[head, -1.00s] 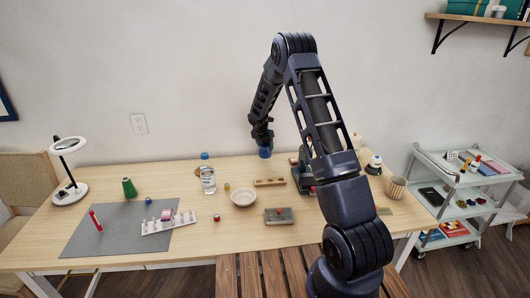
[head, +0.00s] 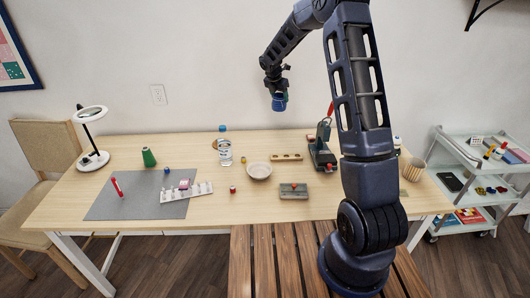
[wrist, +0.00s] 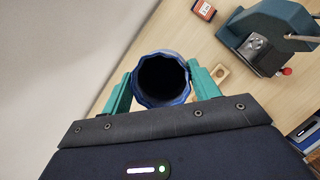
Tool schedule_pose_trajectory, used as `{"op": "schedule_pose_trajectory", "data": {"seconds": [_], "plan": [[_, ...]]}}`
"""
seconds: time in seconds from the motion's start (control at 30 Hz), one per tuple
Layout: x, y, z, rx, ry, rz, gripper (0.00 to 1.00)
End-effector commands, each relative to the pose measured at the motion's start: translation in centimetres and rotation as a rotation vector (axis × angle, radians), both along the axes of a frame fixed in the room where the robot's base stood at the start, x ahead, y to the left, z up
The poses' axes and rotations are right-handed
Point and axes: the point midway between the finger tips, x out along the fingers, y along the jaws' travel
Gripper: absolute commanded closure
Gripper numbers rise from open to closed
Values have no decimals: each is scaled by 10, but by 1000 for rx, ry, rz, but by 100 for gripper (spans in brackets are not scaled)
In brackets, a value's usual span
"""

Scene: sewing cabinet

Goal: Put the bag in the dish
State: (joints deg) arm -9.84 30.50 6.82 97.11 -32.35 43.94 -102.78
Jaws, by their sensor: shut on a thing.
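The bag (wrist: 163,81) is blue, with a dark open mouth facing the wrist camera. My gripper (wrist: 160,92) has its green fingers on either side of the bag and is shut on it. In the head view, the bag (head: 279,104) hangs below my gripper (head: 278,93), high above the back of the table and against the wall. The dish (head: 259,172) is a shallow, pale round bowl on the middle of the table. It sits apart from the bag, lower and nearer the camera. The dish does not show in the wrist view.
A clear bottle (head: 224,148) stands left of the dish. A wooden block with holes (head: 286,157) lies behind it, and a sewing machine (head: 322,150) stands to the right. A grey block (head: 293,191) and a small red-topped item (head: 233,189) lie in front.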

Motion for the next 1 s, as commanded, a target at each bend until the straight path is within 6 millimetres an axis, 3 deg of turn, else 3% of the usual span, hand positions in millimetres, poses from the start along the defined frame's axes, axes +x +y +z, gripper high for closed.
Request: {"op": "schedule_pose_trajectory", "data": {"seconds": [0.1, 0.4, 0.7, 0.83, 1.0], "plan": [[-35, 26, 1, -1, 0, -108, 62], [-135, 78, 4, -1, -1, -442, 62], [-234, 107, 8, -2, -2, -763, 62], [-256, 110, 9, 0, -2, -839, 62], [-266, 112, 0, -2, 0, -874, 62]]}}
